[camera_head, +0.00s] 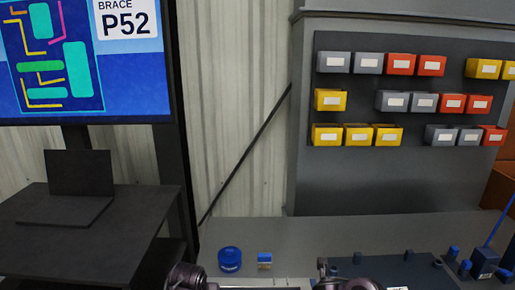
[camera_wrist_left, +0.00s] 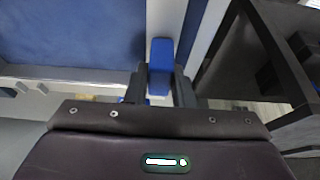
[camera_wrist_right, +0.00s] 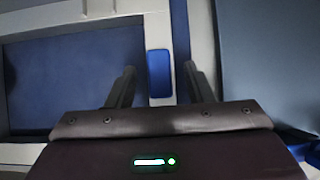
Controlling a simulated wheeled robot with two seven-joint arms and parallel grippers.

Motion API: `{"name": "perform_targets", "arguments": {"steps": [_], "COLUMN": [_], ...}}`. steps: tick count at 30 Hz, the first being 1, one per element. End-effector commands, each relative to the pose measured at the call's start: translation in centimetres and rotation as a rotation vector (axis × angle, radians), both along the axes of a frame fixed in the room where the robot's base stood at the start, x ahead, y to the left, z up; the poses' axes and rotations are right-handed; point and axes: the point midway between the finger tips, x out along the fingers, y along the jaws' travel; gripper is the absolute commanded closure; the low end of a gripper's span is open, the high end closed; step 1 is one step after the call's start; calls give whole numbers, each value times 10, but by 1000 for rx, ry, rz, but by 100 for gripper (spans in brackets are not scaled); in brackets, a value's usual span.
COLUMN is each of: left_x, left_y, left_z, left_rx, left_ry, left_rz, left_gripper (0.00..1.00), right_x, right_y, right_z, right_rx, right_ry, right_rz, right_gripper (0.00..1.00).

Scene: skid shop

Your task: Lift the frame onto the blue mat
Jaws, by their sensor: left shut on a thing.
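The pale grey frame (camera_head: 265,283) shows only as a strip at the bottom edge of the head view. In the left wrist view a frame bar (camera_wrist_left: 190,35) carries a blue grip pad (camera_wrist_left: 160,65), and my left gripper (camera_wrist_left: 161,88) is shut on it. In the right wrist view another frame bar (camera_wrist_right: 157,30) carries a blue pad (camera_wrist_right: 159,73). My right gripper (camera_wrist_right: 158,78) is open, its fingers either side of that pad with gaps. A blue surface (camera_wrist_right: 75,75) shows inside the frame; I cannot tell whether it is the mat.
A blue round tub (camera_head: 229,261) and a small blue-and-yellow block (camera_head: 264,261) stand behind the frame. A dark board with blue pegs (camera_head: 390,267) lies to the right. A black desk (camera_head: 90,225) stands left. Coloured bins (camera_head: 400,64) hang on the back panel.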

Motion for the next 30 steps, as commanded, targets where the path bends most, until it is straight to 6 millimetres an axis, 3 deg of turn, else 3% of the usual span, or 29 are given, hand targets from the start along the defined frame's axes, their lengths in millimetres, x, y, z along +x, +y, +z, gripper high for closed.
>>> {"name": "perform_targets", "arguments": {"steps": [9,10,16,30], "left_x": [1,1,1,0], "left_y": [0,0,0,0], "left_z": [2,2,2,2], "left_rx": [-2,-2,-2,0], "left_ry": [-5,-5,-4,-1], "left_rz": [2,2,1,0], "left_gripper": [100,77,53,51], "right_x": [-1,-1,-1,0], "right_y": [-1,-1,0,0], "right_z": [-2,-2,-1,1], "right_rx": [-3,-3,-2,-1], "right_ry": [4,4,2,1], "right_rz": [1,1,1,1], "right_gripper": [51,51,51,51]}}
